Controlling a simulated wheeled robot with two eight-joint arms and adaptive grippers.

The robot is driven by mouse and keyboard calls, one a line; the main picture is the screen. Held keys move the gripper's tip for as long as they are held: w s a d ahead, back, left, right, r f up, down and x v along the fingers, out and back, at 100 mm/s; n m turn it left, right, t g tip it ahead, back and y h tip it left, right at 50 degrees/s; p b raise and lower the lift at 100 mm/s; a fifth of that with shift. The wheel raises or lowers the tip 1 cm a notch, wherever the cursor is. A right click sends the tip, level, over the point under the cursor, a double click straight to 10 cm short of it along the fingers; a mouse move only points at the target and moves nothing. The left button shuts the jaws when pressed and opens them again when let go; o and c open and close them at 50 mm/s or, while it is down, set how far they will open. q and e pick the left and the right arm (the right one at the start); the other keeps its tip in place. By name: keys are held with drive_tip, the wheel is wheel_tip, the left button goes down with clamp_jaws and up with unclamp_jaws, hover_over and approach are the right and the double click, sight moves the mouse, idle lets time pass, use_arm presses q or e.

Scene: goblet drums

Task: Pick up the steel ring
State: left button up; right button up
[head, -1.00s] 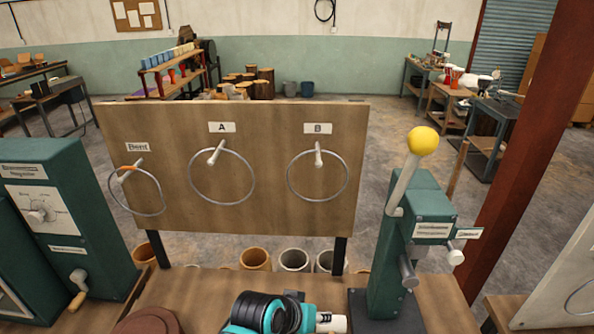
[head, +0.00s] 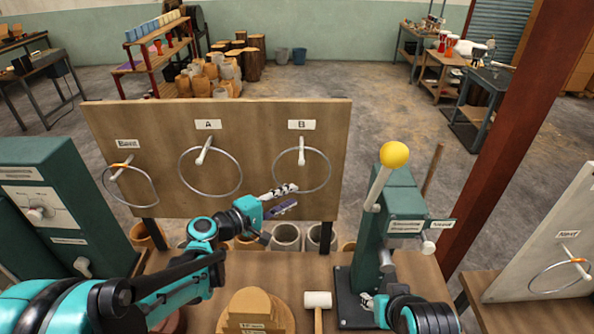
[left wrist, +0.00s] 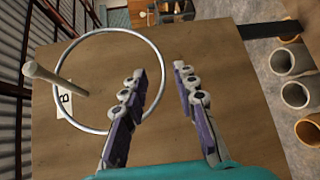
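A steel ring (head: 331,168) hangs from a peg under label B on the upright wooden board (head: 265,112). It also shows in the left wrist view (left wrist: 108,30). Another steel ring (head: 179,172) hangs under label A, and a ring with an orange mark (head: 104,183) hangs at the board's left. My left gripper (head: 290,197) is open at the lower part of ring B. In the left wrist view its fingertips (left wrist: 160,72) stand apart, with the ring's edge between them in the picture; contact is unclear. My right gripper (head: 370,303) is low by the lever device; its fingers are mostly hidden.
A green lever device with a yellow knob (head: 395,155) stands right of the board. A mallet (head: 318,300) and wooden blocks (head: 255,305) lie on the bench in front. Drum shells (head: 286,237) stand below the board. Another ring (head: 560,291) hangs on a right-hand board.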

use_arm(q)
drive_tip(key=x, duration=0.5)
drive_tip(key=shift+w+f, duration=0.15)
drive_tip(key=shift+f, duration=0.05)
drive_tip(key=shift+a, duration=0.1)
drive_tip(key=shift+c, duration=0.4)
clamp_jaws()
drive_tip(key=shift+r, duration=0.1)
wheel_tip(320, 180, up, 7)
drive_tip(key=p, duration=0.1)
drive_tip(key=s+p, duration=0.2)
drive_tip(key=s, duration=1.8)
